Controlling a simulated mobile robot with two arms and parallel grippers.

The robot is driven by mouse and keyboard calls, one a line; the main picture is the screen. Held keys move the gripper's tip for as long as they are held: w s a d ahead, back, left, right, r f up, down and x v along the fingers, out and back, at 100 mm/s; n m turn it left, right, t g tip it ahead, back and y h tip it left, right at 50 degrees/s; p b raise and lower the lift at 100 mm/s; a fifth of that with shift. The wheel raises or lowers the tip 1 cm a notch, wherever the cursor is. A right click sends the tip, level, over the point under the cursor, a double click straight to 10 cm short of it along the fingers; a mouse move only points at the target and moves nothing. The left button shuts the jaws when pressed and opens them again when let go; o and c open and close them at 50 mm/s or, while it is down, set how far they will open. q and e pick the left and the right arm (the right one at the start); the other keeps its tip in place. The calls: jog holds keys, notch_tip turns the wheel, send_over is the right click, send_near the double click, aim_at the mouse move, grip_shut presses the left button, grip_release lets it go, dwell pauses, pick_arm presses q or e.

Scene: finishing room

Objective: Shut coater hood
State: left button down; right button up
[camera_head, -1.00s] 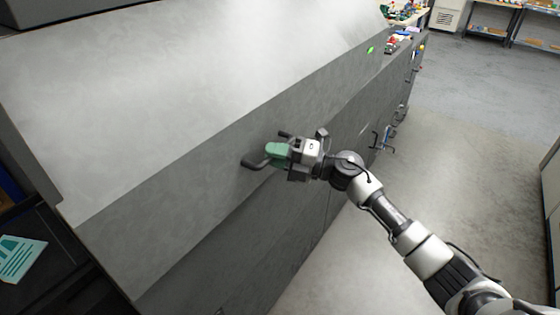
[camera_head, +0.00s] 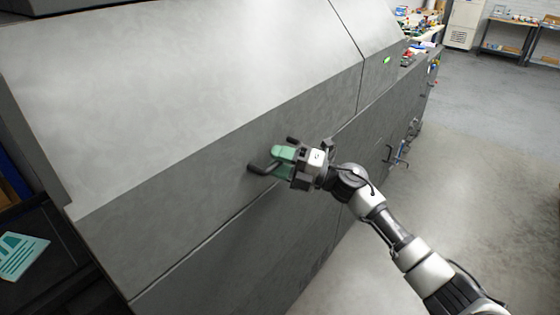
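The coater hood (camera_head: 190,85) is the large grey sloping cover filling the left and middle. It lies down, its front face nearly in line with the panel on its right, with a thin seam along its lower edge. A dark bar handle (camera_head: 258,168) sticks out from its front. My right gripper (camera_head: 278,163) is at the handle, its green fingertips spread apart above and below the bar. The gripper hides part of the bar, so contact is unclear. My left gripper is not in view.
The grey coater body (camera_head: 225,255) lies below the hood. A green light (camera_head: 387,60) shows on the panel to the right. Further handles (camera_head: 398,155) stick out along the machine's side. The floor (camera_head: 475,180) on the right is clear.

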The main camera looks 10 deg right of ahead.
jog(key=shift+r, duration=0.1)
jog(key=shift+s+d, duration=0.2)
jog(key=shift+d, duration=0.05)
jog(key=b+v, duration=0.3)
jog(key=v, duration=0.7)
jog(key=shift+f+b, duration=0.25)
jog(key=shift+b, duration=0.1)
jog(key=shift+d, duration=0.1)
